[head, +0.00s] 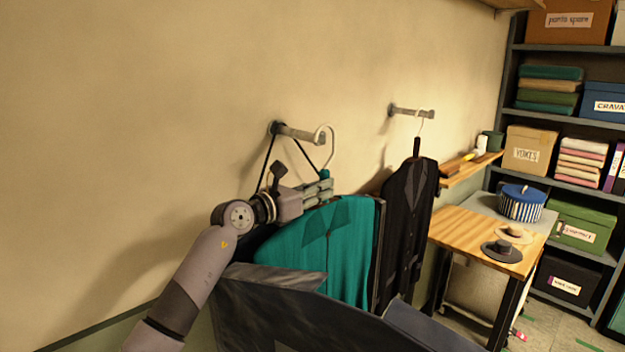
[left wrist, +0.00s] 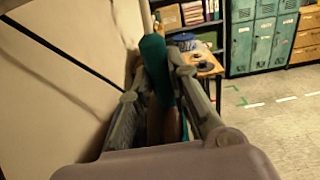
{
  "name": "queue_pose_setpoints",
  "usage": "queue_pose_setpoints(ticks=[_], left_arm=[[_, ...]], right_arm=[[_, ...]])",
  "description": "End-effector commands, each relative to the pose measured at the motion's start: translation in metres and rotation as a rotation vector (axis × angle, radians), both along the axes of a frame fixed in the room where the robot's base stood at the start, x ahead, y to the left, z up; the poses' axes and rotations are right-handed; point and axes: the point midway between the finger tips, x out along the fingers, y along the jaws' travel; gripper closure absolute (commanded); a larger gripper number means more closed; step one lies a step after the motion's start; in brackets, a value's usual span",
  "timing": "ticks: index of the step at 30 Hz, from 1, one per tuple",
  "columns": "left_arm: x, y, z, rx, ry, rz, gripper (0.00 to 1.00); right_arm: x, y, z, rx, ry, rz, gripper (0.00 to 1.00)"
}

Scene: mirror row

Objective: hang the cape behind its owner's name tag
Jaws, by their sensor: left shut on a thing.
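The teal cape (head: 335,250) hangs on a hanger whose pale hook (head: 331,142) is at the outer end of the nearer wall peg (head: 298,132). I cannot tell whether the hook rests on the peg. My left gripper (head: 322,188) is shut on the teal top of the hanger, just above the cape's shoulders. In the left wrist view, the teal hanger part (left wrist: 156,65) is between the two fingers (left wrist: 158,95). I see no readable name tag on the wall. My right gripper is not in view.
A black strap (head: 265,160) also hangs from the nearer peg. A black garment (head: 408,215) hangs from the farther peg (head: 408,111). A wooden table (head: 465,232) with hats stands at right, before shelves (head: 550,47) of boxes. A dark grey shape (head: 300,315) covers the lower front.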

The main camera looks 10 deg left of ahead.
Motion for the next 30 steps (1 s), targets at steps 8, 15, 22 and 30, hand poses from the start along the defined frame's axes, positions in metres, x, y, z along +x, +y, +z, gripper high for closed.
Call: queue_pose_setpoints(ticks=[8,15,22,30], left_arm=[[-0.012,-0.019,0.006,-0.002,-0.002,-0.001,1.0],[-0.023,-0.035,0.006,-0.002,-0.003,-0.001,1.0],[-0.033,-0.05,0.007,-0.004,-0.004,-0.002,1.0],[-0.045,-0.068,0.006,-0.003,-0.003,-0.001,1.0]], right_arm=[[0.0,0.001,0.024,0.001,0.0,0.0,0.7],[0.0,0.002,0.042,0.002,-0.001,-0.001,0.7],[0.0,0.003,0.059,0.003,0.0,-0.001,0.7],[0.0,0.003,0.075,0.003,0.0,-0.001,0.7]])
